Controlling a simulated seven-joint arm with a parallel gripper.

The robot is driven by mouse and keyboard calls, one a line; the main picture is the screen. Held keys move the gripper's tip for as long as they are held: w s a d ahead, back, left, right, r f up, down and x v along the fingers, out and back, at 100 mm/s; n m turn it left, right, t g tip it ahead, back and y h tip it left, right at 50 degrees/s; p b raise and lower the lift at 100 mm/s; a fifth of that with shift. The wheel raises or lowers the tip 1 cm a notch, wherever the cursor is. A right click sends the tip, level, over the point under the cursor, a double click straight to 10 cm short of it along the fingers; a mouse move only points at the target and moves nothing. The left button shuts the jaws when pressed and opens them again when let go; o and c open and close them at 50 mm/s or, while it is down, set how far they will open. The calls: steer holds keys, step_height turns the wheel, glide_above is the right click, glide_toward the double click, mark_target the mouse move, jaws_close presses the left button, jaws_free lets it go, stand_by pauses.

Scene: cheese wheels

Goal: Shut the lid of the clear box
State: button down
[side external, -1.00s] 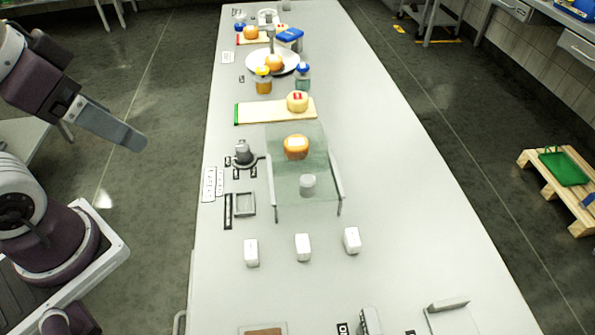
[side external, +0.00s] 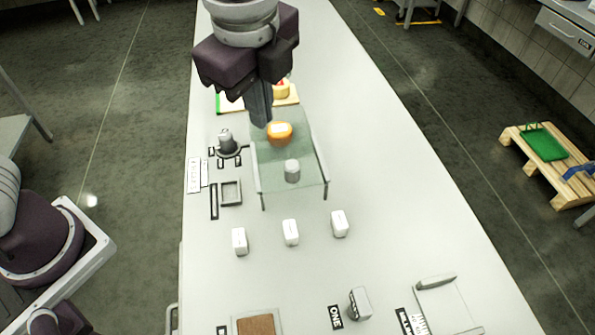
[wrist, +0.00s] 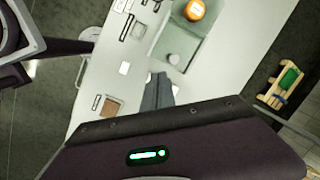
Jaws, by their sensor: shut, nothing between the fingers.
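The clear box (side external: 306,150) appears as a pale green see-through sheet with grey bars along its left and right sides, mid-table. An orange cheese wheel (side external: 279,134) with a white label shows at its far part, and a small pale cylinder (side external: 292,171) at its near part. I cannot tell the lid's exact angle. My gripper (side external: 261,124) is shut and empty, pointing down at the box's far left in the side view, partly in front of it. Height and contact are unclear. In the wrist view the shut fingers (wrist: 157,90) point toward the box (wrist: 184,45).
Several white blocks (side external: 290,232) stand in front of the box. A grey knob-like device (side external: 228,143) and a square frame (side external: 231,193) are left of it. A board (side external: 286,98) with a yellow cheese lies behind. The table's right side is clear.

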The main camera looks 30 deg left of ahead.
steer(key=w+d+f+m+y, duration=0.1)
steer(key=d+f+m, duration=0.5)
steer(key=d+f, duration=0.15)
steer(key=w+a+f, duration=0.3)
steer(key=a+f, duration=0.1)
steer(key=f, duration=0.5)
steer(key=shift+w+a, duration=0.25)
steer(key=shift+w, duration=0.1)
steer(key=shift+w+a+f, duration=0.1)
glide_above(284, 140)
steer(key=d, duration=0.1)
steer(key=shift+s, duration=0.4)
